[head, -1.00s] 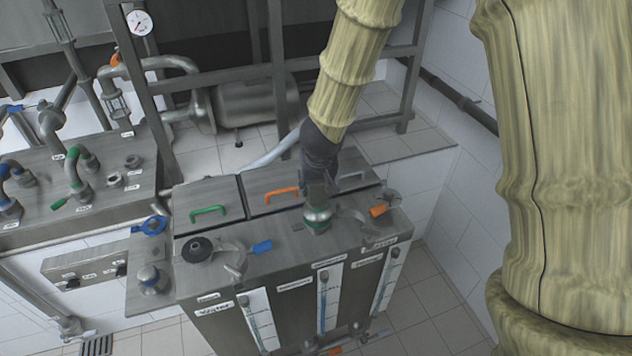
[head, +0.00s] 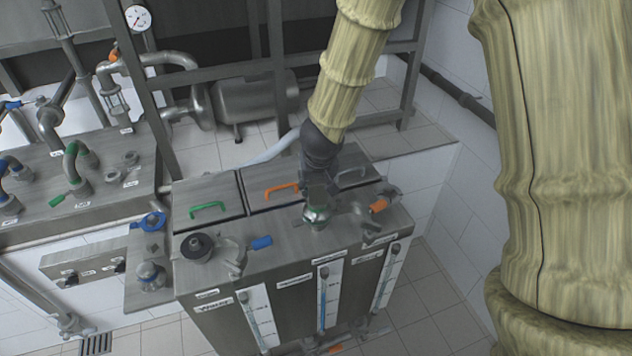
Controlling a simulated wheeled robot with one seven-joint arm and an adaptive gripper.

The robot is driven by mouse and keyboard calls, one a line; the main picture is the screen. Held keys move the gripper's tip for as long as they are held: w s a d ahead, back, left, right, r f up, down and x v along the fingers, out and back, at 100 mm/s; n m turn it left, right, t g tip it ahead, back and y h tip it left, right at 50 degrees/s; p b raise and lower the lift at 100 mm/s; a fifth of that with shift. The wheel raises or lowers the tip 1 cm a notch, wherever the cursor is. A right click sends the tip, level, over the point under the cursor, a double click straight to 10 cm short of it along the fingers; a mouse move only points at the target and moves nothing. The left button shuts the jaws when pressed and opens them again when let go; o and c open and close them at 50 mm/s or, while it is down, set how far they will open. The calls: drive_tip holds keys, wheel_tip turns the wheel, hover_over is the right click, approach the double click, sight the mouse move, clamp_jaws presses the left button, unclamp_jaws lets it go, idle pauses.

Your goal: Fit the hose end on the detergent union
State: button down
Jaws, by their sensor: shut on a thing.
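My gripper (head: 319,192) points down over the middle of the steel tank top and is shut on the hose end (head: 317,214), a rounded metal fitting. The hose end is at the middle station of the tank top, and the union under it is hidden by it. I cannot tell whether it is seated or just above. The pale hose (head: 270,151) runs back left from behind my wrist. The small labels on the tank front are too blurred to read surely.
Green (head: 208,207) and orange (head: 281,188) lid handles stand behind. Sight gauges (head: 325,298) line the front.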

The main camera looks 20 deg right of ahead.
drive_tip(key=c, duration=0.7)
unclamp_jaws()
drive_tip(key=shift+c, duration=0.2)
drive_tip(key=shift+v, duration=3.7)
drive_tip(key=shift+r+p, duration=2.55)
drive_tip(key=shift+r, duration=0.05)
drive_tip(key=shift+f, duration=0.1)
